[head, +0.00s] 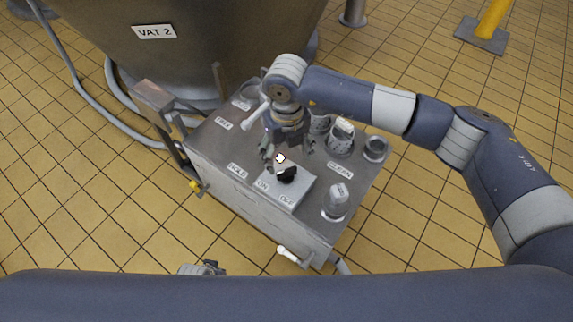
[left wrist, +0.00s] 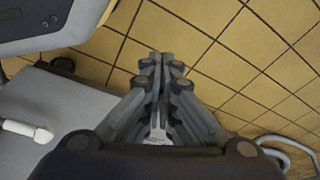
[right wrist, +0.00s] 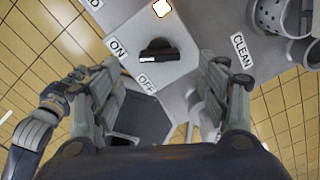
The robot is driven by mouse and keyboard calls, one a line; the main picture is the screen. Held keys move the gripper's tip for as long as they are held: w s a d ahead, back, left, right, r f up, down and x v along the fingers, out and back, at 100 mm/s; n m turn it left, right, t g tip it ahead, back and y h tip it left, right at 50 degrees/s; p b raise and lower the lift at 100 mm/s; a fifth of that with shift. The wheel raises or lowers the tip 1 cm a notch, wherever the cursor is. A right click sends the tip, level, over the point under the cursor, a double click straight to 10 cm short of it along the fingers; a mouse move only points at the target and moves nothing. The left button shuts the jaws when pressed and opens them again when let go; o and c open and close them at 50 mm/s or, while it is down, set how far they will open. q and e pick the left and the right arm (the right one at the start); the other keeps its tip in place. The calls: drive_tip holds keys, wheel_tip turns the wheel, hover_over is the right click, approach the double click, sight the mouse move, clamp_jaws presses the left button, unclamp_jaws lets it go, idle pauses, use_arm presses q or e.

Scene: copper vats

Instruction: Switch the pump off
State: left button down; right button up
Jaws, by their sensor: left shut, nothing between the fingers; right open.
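The pump switch is a black knob (head: 287,174) on a grey box (head: 301,190) on top of a metal cart. It also shows in the right wrist view (right wrist: 160,51), with an ON label (right wrist: 117,48) and an OFF label (right wrist: 147,84) beside it. The knob's pale mark is at its left end; I cannot tell exactly which label it points to. A lit lamp (right wrist: 162,8) glows behind the knob. My right gripper (head: 287,153) is open above the knob, apart from it. My left gripper (left wrist: 160,62) is shut and empty, low by the cart's front.
The cart top (head: 222,150) holds several metal cups, some in the CLEAN area (head: 340,170). VAT 2 (head: 190,50) stands behind, with grey hoses (head: 95,95) on the floor. A white-ended handle (head: 290,254) sticks out at the cart's front.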

sight(287, 170)
wheel_tip(287, 170, down, 7)
drive_tip(key=shift+r+b, duration=0.1)
drive_tip(key=shift+b, duration=0.2)
use_arm(q)
drive_tip(key=shift+w+r, duration=0.35)
drive_tip(key=shift+r, duration=0.25)
drive_tip(key=shift+w+r, duration=0.3)
drive_tip(key=shift+r, duration=0.25)
use_arm(e)
drive_tip(key=c, duration=1.1)
